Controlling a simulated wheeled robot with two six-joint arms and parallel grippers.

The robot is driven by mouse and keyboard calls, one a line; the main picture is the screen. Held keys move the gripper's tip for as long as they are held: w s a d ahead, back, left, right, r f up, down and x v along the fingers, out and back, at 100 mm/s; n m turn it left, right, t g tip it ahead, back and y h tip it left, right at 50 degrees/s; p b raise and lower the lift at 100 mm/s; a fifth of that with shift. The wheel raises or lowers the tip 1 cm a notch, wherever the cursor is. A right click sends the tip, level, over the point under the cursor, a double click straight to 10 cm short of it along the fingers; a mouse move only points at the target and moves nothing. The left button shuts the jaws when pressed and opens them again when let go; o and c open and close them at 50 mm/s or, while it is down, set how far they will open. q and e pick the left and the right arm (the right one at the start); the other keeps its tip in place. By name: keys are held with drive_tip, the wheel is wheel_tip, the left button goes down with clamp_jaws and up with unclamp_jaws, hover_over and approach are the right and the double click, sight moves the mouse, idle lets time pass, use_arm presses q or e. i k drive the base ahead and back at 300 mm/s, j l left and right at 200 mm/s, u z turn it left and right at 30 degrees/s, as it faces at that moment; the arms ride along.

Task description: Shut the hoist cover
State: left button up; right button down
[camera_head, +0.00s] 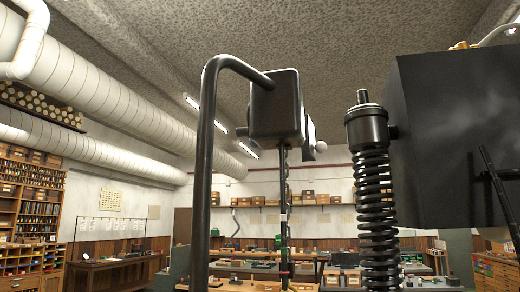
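A large black box-shaped part (450,140) fills the right side of the view close up. A smaller black rounded housing (276,106) hangs in the middle, with a thin rod running down below it and a pale knob on its right. Which of these is the hoist cover, and whether it stands open, I cannot tell. Neither of my grippers shows in the view.
A bent black pipe (202,170) rises left of centre and joins the housing. A black coil spring (376,205) stands beside the large box. Workbenches (110,265), shelves (30,190) and drawers stand farther back. White ducts (90,90) run overhead.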

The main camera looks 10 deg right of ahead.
sight(310, 148)
drive_tip(key=i+j+u, duration=0.4)
drive_tip(key=j, duration=0.15)
drive_tip(key=i+j+u, duration=0.35)
drive_tip(key=j, duration=0.15)
drive_tip(key=i+j+u, duration=0.4)
drive_tip(key=i+l+z, duration=0.15)
drive_tip(key=i+z, duration=0.3)
drive_tip(key=i+j+z, duration=0.1)
drive_tip(key=i+z, duration=0.4)
drive_tip(key=i, duration=0.2)
drive_tip(key=i+j+z, duration=0.25)
drive_tip(key=i+z, duration=0.2)
drive_tip(key=i+l+z, duration=0.1)
drive_tip(key=i+z, duration=0.3)
drive_tip(key=i, duration=0.5)
drive_tip(key=i+j+z, duration=0.2)
drive_tip(key=i+z, duration=0.2)
drive_tip(key=i, duration=0.5)
drive_tip(key=i+l+z, duration=0.1)
drive_tip(key=i+z, duration=1.1)
drive_tip(key=i+j+z, duration=0.25)
drive_tip(key=z, duration=0.15)
